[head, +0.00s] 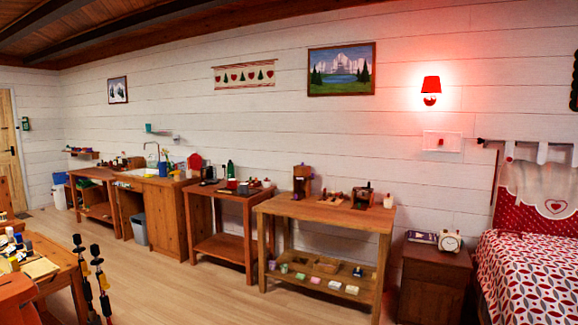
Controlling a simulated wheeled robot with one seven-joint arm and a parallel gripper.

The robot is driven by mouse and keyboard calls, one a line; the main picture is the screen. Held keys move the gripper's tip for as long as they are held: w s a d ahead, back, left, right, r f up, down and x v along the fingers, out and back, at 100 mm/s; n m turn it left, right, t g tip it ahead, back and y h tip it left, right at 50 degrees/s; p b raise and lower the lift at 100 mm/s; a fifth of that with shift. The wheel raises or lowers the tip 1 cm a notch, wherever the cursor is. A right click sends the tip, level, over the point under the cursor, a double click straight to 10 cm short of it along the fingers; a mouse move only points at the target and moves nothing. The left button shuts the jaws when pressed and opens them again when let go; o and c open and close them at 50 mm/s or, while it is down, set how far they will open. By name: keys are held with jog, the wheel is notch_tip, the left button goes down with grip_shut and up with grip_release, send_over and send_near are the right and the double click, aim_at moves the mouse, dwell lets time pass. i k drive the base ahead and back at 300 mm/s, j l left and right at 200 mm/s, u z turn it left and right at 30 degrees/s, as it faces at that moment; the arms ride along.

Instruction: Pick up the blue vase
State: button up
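A small blue vessel (163,169) stands on the wooden sink counter along the far wall, left of the middle in the head view. It looks like a vase, with a green stem and a yellow flower just above it, but it is too small to be sure. It is upright and far from me across the room. My gripper is not seen in this view.
Two wooden tables, a nearer one (330,215) and a farther one (229,194), stand along the wall with small items on them. A nightstand (434,280) and bed (528,275) are at right. A cluttered desk (52,280) is at left. Open floor (190,290) lies between.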

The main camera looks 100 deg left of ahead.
aim_at(161, 164)
jog(key=u, duration=3.85)
jog(key=i+l+z, duration=0.4)
jog(key=i, duration=0.15)
jog(key=i+z, duration=0.85)
jog(key=i, duration=0.25)
jog(key=i+u, duration=0.15)
jog(key=i, duration=0.5)
jog(key=i+l+u, duration=0.15)
jog(key=i, duration=0.45)
jog(key=i+l+u, duration=0.2)
jog(key=i, duration=0.4)
jog(key=i+j+u, duration=0.25)
jog(key=i+u, duration=0.2)
jog(key=i+j+u, duration=0.15)
jog(key=i+u, duration=0.65)
jog(key=u, duration=0.15)
jog(key=i+l+u, duration=0.25)
jog(key=i+u, duration=0.2)
jog(key=i+j+u, duration=0.1)
jog(key=i, duration=0.85)
jog(key=i+j, duration=0.1)
jog(key=i, duration=0.8)
jog(key=i+z, duration=0.25)
jog(key=i, duration=0.2)
jog(key=i+j+z, duration=0.3)
jog(key=i, duration=0.15)
